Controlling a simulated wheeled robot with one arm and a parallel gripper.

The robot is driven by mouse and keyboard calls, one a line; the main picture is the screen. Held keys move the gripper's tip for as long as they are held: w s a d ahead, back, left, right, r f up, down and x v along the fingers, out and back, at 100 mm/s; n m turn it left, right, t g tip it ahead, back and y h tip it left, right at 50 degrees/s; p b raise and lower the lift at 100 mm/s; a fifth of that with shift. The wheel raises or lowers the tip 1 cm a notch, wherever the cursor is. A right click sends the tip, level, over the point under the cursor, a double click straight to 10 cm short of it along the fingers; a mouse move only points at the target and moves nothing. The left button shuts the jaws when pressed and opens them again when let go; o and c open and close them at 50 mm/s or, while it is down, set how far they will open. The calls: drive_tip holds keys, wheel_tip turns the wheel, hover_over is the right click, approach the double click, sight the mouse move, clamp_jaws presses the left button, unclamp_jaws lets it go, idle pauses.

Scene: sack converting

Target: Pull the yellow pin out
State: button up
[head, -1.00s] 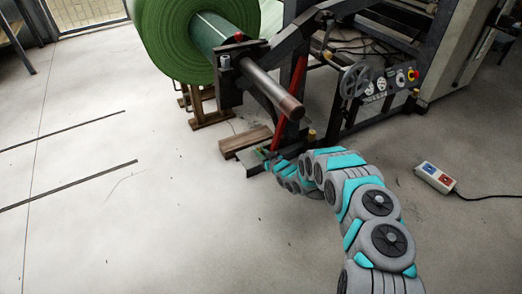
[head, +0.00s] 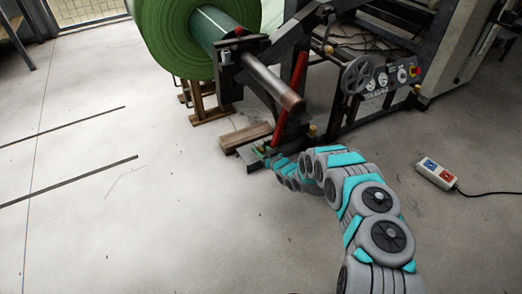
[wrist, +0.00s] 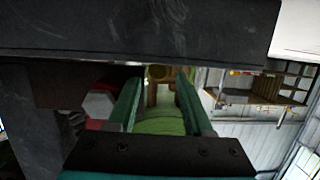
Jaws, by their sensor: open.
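My gripper (head: 266,154) is low beside the machine's frame, near the foot of the red lever, at the end of my arm. In the wrist view its two green fingers (wrist: 157,98) are apart, with nothing seen held between them. A small dull yellow round end (wrist: 158,72), perhaps the yellow pin, shows just beyond and between the fingertips, under a dark beam. It is dim, and I cannot tell whether the fingers touch it. In the head view I cannot make out the pin at the gripper. A yellow knob (head: 312,130) shows right of the lever's foot.
The dark beam (wrist: 150,30) runs close above the fingers. A red part with a pale nut (wrist: 97,105) is close left. The red lever (head: 291,97), shaft end (head: 293,103) and wooden block (head: 247,136) surround the gripper. A cabled switch box (head: 436,173) lies right.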

drive_tip(key=shift+d, duration=0.2)
drive_tip(key=shift+v, duration=0.9)
drive_tip(key=p+v, duration=0.1)
drive_tip(key=v, duration=0.4)
drive_tip(key=shift+s+d+r, duration=0.1)
drive_tip(key=shift+s+d, duration=0.05)
drive_tip(key=shift+s, duration=0.25)
